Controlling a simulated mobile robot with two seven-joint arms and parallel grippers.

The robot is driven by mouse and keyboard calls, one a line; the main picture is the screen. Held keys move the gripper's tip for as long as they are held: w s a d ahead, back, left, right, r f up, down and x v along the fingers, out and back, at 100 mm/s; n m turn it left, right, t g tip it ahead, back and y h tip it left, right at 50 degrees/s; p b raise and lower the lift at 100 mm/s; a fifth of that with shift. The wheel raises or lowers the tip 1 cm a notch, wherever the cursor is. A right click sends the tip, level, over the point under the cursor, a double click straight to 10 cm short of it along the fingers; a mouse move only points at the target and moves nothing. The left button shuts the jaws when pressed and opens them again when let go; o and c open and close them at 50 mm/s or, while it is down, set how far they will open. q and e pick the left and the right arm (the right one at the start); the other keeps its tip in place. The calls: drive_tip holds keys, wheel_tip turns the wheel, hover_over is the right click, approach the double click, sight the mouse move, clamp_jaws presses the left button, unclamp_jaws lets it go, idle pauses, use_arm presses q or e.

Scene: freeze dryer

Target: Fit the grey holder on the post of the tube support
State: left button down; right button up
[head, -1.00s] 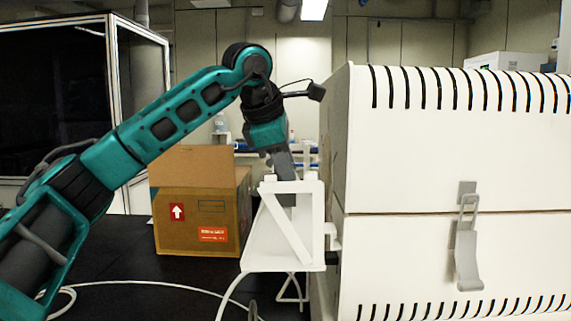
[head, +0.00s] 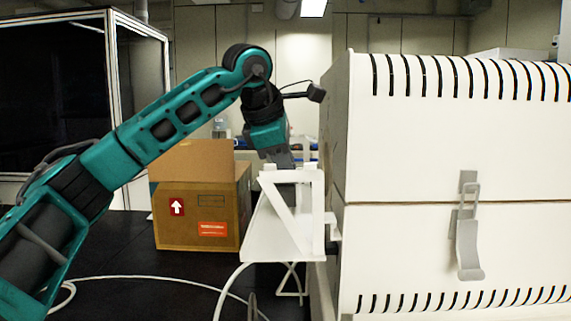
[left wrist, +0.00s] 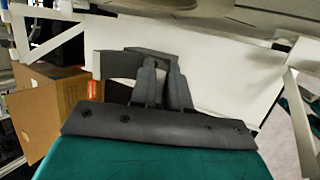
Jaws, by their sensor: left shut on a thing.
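The white frame (head: 262,240), which appears to be the tube support, stands beside the white freeze dryer. Its post is not clearly distinguishable. My left gripper (left wrist: 163,75) points down behind this frame in the head view, its fingertips hidden there by the frame. In the left wrist view its dark fingers are close together on a dark grey block, the grey holder (left wrist: 118,63), in front of a white panel. The holder cannot be made out in the head view, so whether it touches the support is unclear. My right gripper is in neither view.
The freeze dryer (head: 425,150) with its latch (head: 468,235) fills the right side, close to the support. A cardboard box (head: 197,220) stands behind on the black table (head: 120,260). A white hose (head: 150,279) runs across the table. A dark-windowed cabinet (head: 60,90) stands far left.

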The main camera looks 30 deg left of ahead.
use_arm(q)
drive_tip(key=shift+f, duration=0.2)
idle(0.5)
drive_tip(key=shift+f+b, duration=0.3)
drive_tip(key=shift+f, duration=0.2)
drive_tip(key=c, duration=1)
unclamp_jaws()
wheel_tip(320, 180, up, 3)
drive_tip(key=p, duration=0.2)
drive_tip(key=shift+f+p, duration=0.1)
drive_tip(key=shift+p, duration=0.25)
drive_tip(key=shift+r, duration=2.6)
